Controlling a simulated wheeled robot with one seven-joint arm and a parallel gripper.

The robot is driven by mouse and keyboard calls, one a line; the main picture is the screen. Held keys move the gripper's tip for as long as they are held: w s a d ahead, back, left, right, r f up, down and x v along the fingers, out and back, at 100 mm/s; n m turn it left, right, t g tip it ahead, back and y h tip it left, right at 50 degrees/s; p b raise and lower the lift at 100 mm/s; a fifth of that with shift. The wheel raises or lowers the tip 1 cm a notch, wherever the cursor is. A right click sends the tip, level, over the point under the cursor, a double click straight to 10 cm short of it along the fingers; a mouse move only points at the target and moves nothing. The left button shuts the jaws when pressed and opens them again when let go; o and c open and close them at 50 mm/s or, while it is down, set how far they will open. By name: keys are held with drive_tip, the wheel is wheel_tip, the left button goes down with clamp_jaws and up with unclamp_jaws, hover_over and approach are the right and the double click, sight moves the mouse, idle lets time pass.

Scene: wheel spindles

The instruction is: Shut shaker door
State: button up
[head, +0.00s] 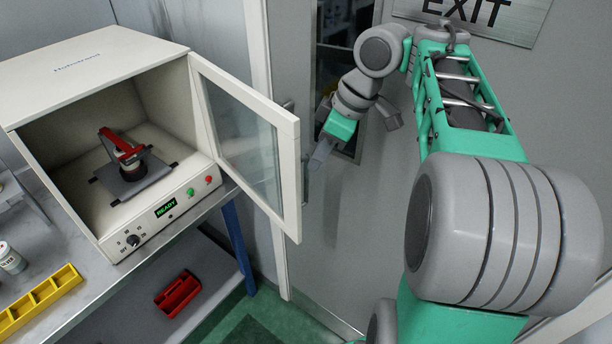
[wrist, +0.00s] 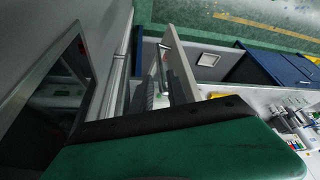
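The shaker (head: 110,58) is a cream box at the left in the head view, with a dark open chamber and a green READY display. Its door (head: 290,170), a cream frame with a clear window, stands swung wide open to the right. A cream panel seen nearly edge-on in the wrist view (wrist: 182,65) looks like this door. My gripper (head: 350,135) is just right of the door's outer edge in the head view, with its fingers apart and nothing visible between them. In the wrist view my gripper (wrist: 162,92) shows two ribbed fingers beside the panel; contact cannot be told.
A red-handled clamp (head: 122,148) sits on the platform inside the shaker. A yellow rack (head: 40,300) and a white jar (head: 10,258) are on the bench. A red tray (head: 178,294) lies below. A grey room door (head: 350,240) stands close behind my gripper.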

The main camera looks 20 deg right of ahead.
drive_tip(key=b, duration=0.2)
hover_over(306, 200)
drive_tip(key=f, duration=0.6)
drive_tip(key=shift+w+d+f, duration=0.1)
drive_tip(key=shift+w+f, duration=0.05)
drive_tip(key=shift+w, duration=0.15)
drive_tip(key=shift+c, duration=0.2)
clamp_jaws()
idle(0.4)
